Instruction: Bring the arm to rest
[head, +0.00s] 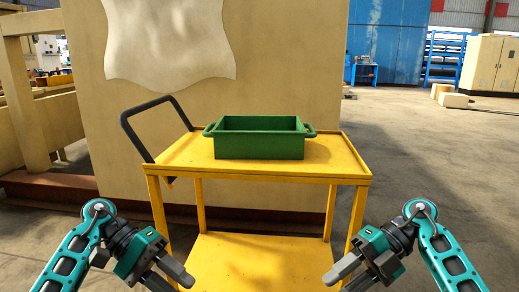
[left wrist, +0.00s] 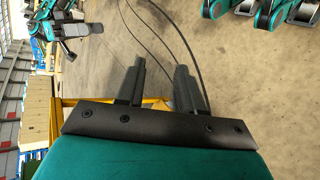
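My left gripper (head: 184,284) is low in the head view, in front of the left side of the yellow cart. Its two fingers stand apart with nothing between them in the left wrist view (left wrist: 160,67). My right gripper (head: 332,283) is low on the right of the head view, in front of the cart's right side. Its fingers look apart and empty. Both arms are bent in a near mirror pose, and neither gripper holds anything.
A yellow cart (head: 330,172) with a black handle (head: 133,135) stands ahead. A green crate (head: 258,146) sits on its top shelf. Behind it is a large tan panel (head: 275,60) with a pale sheet (head: 165,40). Open floor (head: 440,160) lies to the right.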

